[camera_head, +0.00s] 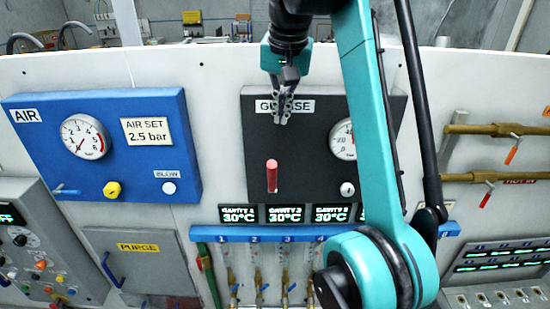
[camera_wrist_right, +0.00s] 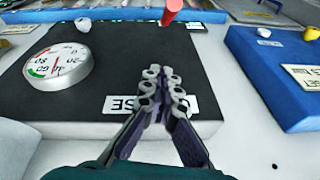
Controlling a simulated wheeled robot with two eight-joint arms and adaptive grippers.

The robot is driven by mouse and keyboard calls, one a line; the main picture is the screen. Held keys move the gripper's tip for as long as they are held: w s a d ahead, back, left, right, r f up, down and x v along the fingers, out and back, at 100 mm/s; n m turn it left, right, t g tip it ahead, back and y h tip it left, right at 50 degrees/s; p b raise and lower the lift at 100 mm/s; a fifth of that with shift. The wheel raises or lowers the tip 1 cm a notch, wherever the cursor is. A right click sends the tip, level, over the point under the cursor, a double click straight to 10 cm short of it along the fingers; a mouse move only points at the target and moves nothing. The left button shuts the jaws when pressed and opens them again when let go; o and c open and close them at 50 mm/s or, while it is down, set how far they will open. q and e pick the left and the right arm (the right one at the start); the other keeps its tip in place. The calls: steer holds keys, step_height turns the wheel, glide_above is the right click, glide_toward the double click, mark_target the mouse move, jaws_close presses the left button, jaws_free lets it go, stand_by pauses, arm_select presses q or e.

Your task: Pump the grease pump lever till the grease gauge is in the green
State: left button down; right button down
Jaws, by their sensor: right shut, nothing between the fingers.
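The black grease panel (camera_head: 325,185) is mounted on the white wall, with its GREASE label partly hidden by my right gripper (camera_head: 283,112). The red lever (camera_head: 272,176) stands upright below the gripper, apart from it. The round grease gauge (camera_head: 342,140) is partly covered by my arm. In the right wrist view the gauge (camera_wrist_right: 58,67) shows green and red arcs, but I cannot read the needle surely. The lever's red end (camera_wrist_right: 172,10) is at the top edge there. My right gripper (camera_wrist_right: 163,88) is shut and empty, over the label. My left gripper is out of view.
A blue AIR panel (camera_head: 100,180) with its own gauge (camera_head: 85,136) and yellow knob (camera_head: 112,189) is to the left. Temperature displays (camera_head: 285,214) and a blue manifold (camera_head: 215,234) lie below the grease panel. Brass pipes (camera_head: 495,130) stick out at right.

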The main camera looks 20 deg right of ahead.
mark_target(279, 143)
steer(key=b+x, duration=0.3)
steer(key=x, duration=0.6)
steer(key=shift+w+f+b, duration=0.1)
steer(key=shift+f+b, duration=0.15)
steer(key=shift+b, duration=0.1)
steer(key=shift+s+a+f, duration=0.45)
steer(key=shift+s+f, duration=0.05)
steer(key=shift+s, duration=0.3)
steer(key=shift+s+a+f, duration=0.4)
steer(key=shift+s+f, duration=0.15)
steer(key=shift+s, duration=0.25)
steer(key=shift+w+f, duration=0.1)
steer(key=shift+w, duration=0.05)
